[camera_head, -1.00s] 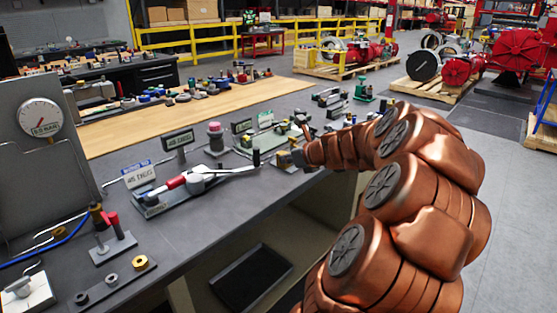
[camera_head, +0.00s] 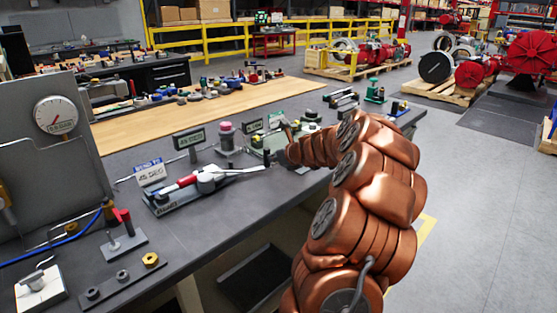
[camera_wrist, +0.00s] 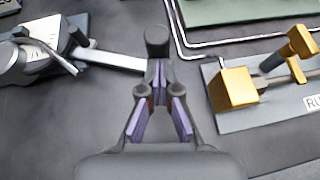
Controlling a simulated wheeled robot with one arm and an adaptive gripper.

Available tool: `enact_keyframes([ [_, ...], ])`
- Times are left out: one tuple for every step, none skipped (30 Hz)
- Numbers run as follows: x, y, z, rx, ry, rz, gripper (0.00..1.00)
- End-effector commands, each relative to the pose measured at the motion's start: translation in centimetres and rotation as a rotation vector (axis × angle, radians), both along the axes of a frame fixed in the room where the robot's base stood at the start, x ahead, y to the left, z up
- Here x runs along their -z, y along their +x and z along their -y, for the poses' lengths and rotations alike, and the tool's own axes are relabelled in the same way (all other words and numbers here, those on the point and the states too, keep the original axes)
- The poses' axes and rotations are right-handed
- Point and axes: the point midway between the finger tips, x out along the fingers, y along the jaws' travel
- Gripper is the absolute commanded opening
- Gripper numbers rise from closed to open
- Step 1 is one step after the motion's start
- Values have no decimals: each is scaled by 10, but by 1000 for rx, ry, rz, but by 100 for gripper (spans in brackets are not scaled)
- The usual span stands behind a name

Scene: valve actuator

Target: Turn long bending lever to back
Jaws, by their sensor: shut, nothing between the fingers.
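The tube bender (camera_head: 205,182) stands on the bench, with a red grip pointing left and a long silver lever (camera_head: 245,172) reaching right. A dark upright knob (camera_head: 267,158) shows at the lever's free end. In the wrist view the silver lever (camera_wrist: 118,60) comes in from the left, and the dark knob (camera_wrist: 157,40) stands just beyond my fingertips. My gripper (camera_wrist: 158,88) has purple finger pads that close together at the tips, with nothing held. I cannot tell whether the tips touch the knob. In the head view my copper arm largely hides the gripper.
Degree signs (camera_head: 188,138) stand behind the bender. A fixture with yellow-brass parts (camera_wrist: 235,88) lies right of my gripper. A gauge panel (camera_head: 55,115) is at the left, with small fittings on the front left bench. Bare bench lies in front of the lever.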

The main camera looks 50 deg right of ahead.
Motion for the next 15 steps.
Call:
enact_keyframes([
  [0,1,0,0,0,0,0],
  [0,1,0,0,0,0,0],
  [0,1,0,0,0,0,0],
  [0,1,0,0,0,0,0],
  [0,1,0,0,0,0,0],
  [0,1,0,0,0,0,0],
  [0,1,0,0,0,0,0],
  [0,1,0,0,0,0,0],
  [0,1,0,0,0,0,0],
  [0,1,0,-1,0,0,0],
  [-1,1,0,-2,0,0,0],
  [-1,2,1,-4,0,0,0],
  [-1,2,1,-8,0,0,0],
  [-2,3,2,-13,0,0,0],
  [-3,5,3,-21,0,0,0],
])
